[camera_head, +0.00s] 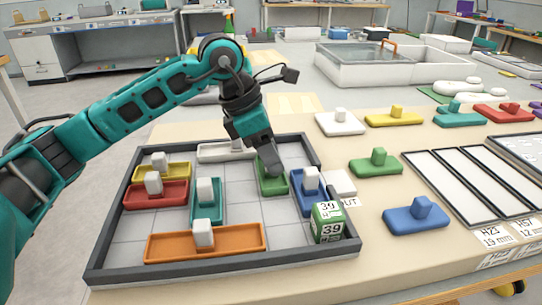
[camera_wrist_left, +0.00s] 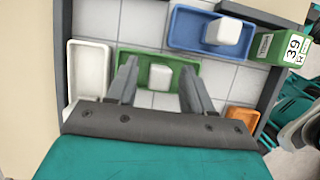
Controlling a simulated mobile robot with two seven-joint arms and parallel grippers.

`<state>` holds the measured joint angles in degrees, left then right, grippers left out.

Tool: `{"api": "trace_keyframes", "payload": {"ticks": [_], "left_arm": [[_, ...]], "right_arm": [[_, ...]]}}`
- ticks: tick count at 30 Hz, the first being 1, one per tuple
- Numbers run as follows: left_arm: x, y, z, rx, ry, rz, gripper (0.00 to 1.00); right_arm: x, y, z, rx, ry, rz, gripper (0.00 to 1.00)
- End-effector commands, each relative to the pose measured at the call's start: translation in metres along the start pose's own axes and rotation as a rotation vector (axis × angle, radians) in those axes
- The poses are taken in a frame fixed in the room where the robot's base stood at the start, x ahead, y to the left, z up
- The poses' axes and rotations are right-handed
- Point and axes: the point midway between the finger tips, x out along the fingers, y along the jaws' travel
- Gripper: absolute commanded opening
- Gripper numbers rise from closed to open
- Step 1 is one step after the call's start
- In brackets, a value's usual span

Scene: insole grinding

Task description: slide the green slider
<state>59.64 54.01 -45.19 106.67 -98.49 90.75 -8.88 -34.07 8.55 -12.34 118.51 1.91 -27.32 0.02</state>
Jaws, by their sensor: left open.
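The green slider (camera_head: 273,184) lies in the grey-framed sliding tray (camera_head: 222,273), in the right half, between the white slider and the blue slider. In the left wrist view the green slider (camera_wrist_left: 152,58) is a shallow green tray with a white knob (camera_wrist_left: 160,101). My left gripper (camera_head: 274,170) is directly over it and hides part of it. In the left wrist view my left gripper (camera_wrist_left: 159,68) is open, its fingers on either side of the knob; I cannot tell whether they touch it. My right gripper is not in view.
Other sliders lie in the tray: white (camera_head: 215,152), blue (camera_head: 297,179), orange (camera_head: 165,245), teal (camera_head: 206,214), red (camera_head: 143,198) and yellow (camera_head: 178,172). A green box marked 39 (camera_head: 327,223) stands at the right edge. Bare tiles (camera_head: 237,195) lie left of the green slider.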

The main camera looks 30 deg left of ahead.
Motion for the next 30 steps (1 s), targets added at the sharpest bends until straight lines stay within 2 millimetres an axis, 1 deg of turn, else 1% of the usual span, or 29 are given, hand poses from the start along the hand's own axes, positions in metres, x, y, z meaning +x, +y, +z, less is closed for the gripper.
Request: {"api": "trace_keyframes", "payload": {"ticks": [3, 11, 26, 27, 30], "left_arm": [[0.0054, -0.0002, 0.0, 0.0, 0.0, -0.001, 0.51], [0.0057, -0.0003, 0.0002, 0.0, 0.0, -0.001, 0.5], [0.0052, -0.0003, 0.0002, 0.0, -0.001, 0.0, 0.02], [0.0052, -0.0003, 0.0002, 0.0, -0.001, 0.0, 0.0], [0.0051, -0.0002, 0.0002, 0.0, -0.001, 0.0, 0.0]], "right_arm": [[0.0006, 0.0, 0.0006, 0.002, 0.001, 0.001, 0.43], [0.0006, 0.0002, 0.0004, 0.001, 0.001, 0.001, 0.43], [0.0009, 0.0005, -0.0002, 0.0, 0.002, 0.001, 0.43], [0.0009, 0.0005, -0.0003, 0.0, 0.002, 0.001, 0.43], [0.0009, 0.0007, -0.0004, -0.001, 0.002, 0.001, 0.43]]}}
